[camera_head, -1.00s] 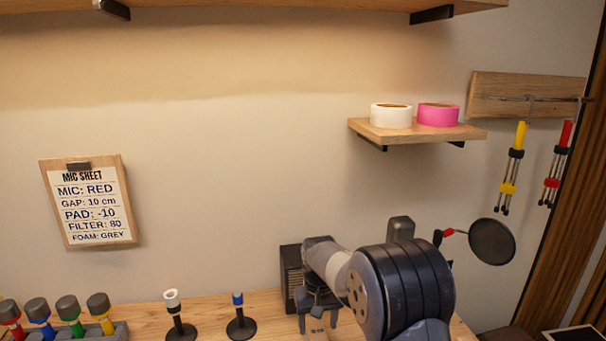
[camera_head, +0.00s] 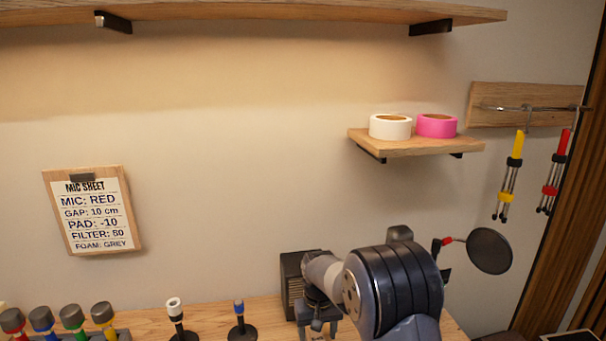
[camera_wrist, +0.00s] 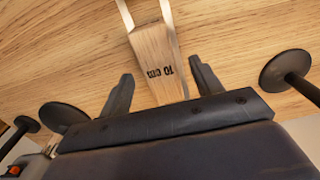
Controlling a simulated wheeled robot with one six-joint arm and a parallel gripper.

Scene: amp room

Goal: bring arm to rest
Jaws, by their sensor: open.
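My gripper (camera_wrist: 161,70) is open in the wrist view, its two dark fingers apart. A wooden spacer marked "10 cm" (camera_wrist: 157,48) shows between and beyond the fingertips, over the wooden tabletop (camera_wrist: 60,50). I see a gap on both sides of it; I cannot tell how far below the fingers it lies. In the head view my gripper (camera_head: 318,322) points down over the right part of the table (camera_head: 210,315), in front of a dark speaker-like box (camera_head: 290,285). My arm hides part of that box, and the fingertips are cut off or unclear there.
Two small stands (camera_head: 180,325) (camera_head: 242,325) are left of my gripper. Several coloured microphones (camera_head: 73,318) stand farther left. A round pop filter (camera_head: 490,250) is right of my arm. A small shelf (camera_head: 415,145) holds white (camera_head: 390,128) and pink (camera_head: 436,127) tape rolls.

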